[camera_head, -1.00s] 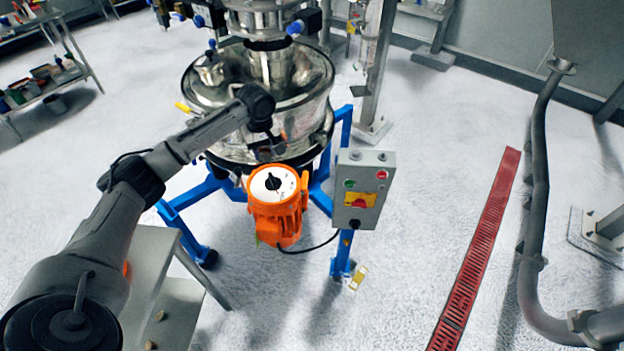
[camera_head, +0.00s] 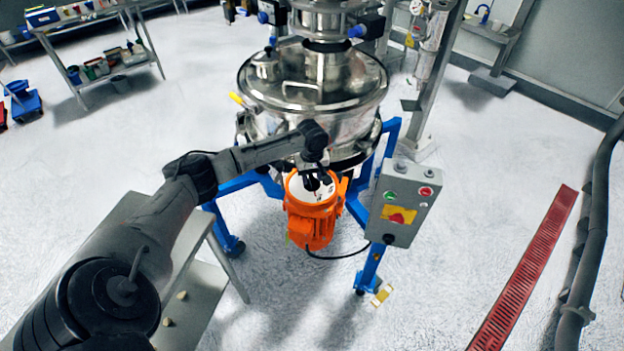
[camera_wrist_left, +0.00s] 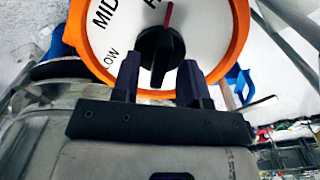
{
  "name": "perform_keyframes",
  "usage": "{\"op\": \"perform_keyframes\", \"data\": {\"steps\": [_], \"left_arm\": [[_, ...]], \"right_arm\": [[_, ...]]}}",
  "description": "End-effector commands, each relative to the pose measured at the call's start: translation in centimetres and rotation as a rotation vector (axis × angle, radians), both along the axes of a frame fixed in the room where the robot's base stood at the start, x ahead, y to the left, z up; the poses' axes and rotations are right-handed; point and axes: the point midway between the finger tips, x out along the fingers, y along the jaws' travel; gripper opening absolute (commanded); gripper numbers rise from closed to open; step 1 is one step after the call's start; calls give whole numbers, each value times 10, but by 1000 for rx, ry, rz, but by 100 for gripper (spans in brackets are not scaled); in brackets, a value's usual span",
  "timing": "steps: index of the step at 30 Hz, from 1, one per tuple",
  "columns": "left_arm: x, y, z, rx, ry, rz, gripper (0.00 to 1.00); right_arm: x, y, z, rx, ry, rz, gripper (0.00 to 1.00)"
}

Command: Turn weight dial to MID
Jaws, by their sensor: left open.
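The weight dial is a black knob (camera_wrist_left: 160,55) with a red pointer, on a white face inside an orange rim (camera_wrist_left: 82,45). In the left wrist view the pointer aims up, to the right of the "MID" label (camera_wrist_left: 104,12); "LOW" shows below MID. Another label at the top is cut off. My left gripper (camera_wrist_left: 160,66) is open, its two fingers on either side of the knob's lower part; I cannot tell whether they touch it. In the head view the left gripper (camera_head: 317,180) is over the top of the orange motor (camera_head: 312,222) and partly hides the dial. My right gripper is not in view.
The steel sifter drum (camera_head: 310,95) stands just behind the motor on a blue frame (camera_head: 358,208). A grey control box (camera_head: 402,203) is close on the right. A grey step stand (camera_head: 195,295) is at lower left. Open floor lies to the right.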

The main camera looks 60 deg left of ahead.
Motion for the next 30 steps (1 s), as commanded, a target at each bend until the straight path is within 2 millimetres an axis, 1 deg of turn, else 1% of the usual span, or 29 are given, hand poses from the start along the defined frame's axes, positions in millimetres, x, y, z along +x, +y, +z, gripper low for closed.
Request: {"op": "perform_keyframes", "data": {"steps": [1, 4, 14, 27, 30], "left_arm": [[0, 0, -4, 0, 1, 0, 40], [0, 0, -7, 0, 1, -1, 40], [0, 0, -9, 0, 1, -1, 40], [0, 0, -9, 0, 1, -1, 0], [0, 0, -8, 0, 1, -1, 0]], "right_arm": [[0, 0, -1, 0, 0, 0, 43], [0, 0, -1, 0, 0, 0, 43], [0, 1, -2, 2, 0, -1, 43], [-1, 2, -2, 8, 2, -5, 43], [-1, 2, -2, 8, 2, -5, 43]]}}
